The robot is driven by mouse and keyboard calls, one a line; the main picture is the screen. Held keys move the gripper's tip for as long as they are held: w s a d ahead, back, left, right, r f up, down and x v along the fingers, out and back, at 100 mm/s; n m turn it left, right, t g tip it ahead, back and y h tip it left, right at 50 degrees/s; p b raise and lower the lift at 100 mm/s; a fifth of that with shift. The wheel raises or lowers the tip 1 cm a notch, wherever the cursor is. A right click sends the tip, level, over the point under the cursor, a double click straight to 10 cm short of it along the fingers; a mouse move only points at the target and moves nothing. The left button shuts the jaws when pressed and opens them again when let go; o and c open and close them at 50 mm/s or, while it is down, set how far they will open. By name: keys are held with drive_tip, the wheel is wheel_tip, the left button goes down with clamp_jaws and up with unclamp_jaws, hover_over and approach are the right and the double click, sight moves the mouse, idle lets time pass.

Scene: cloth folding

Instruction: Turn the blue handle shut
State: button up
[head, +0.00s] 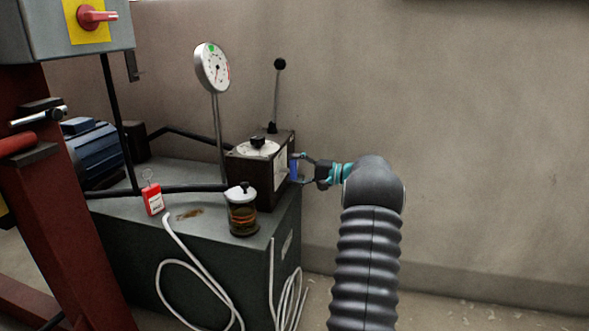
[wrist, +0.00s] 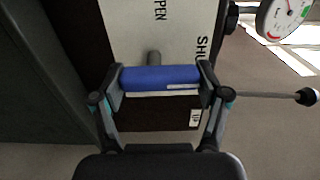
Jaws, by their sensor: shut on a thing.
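The blue handle (wrist: 160,78) sits on a pale plate (wrist: 150,35) lettered "OPEN" and "SHUT" in the wrist view. In the head view the handle (head: 294,171) shows as a small blue patch on the right side of a dark box (head: 270,187). My gripper (wrist: 161,80) is shut on the handle, with one finger at each end of it. A short grey stub (wrist: 153,58) shows just beyond the handle. In the head view my gripper (head: 299,170) reaches the box from the right.
The box stands on a grey-green cabinet (head: 200,262). A dial gauge (head: 213,68), a black-knobbed lever (head: 277,90), an amber jar (head: 242,212) and a red tag (head: 153,199) are nearby. A white cable (head: 190,262) hangs down the front. The wall side at right is clear.

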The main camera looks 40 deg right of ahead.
drive_tip(key=o, duration=1.2)
drive_tip(key=shift+w, duration=0.1)
drive_tip(key=shift+c, duration=0.2)
drive_tip(key=shift+d, duration=0.1)
drive_tip(key=v, duration=1.2)
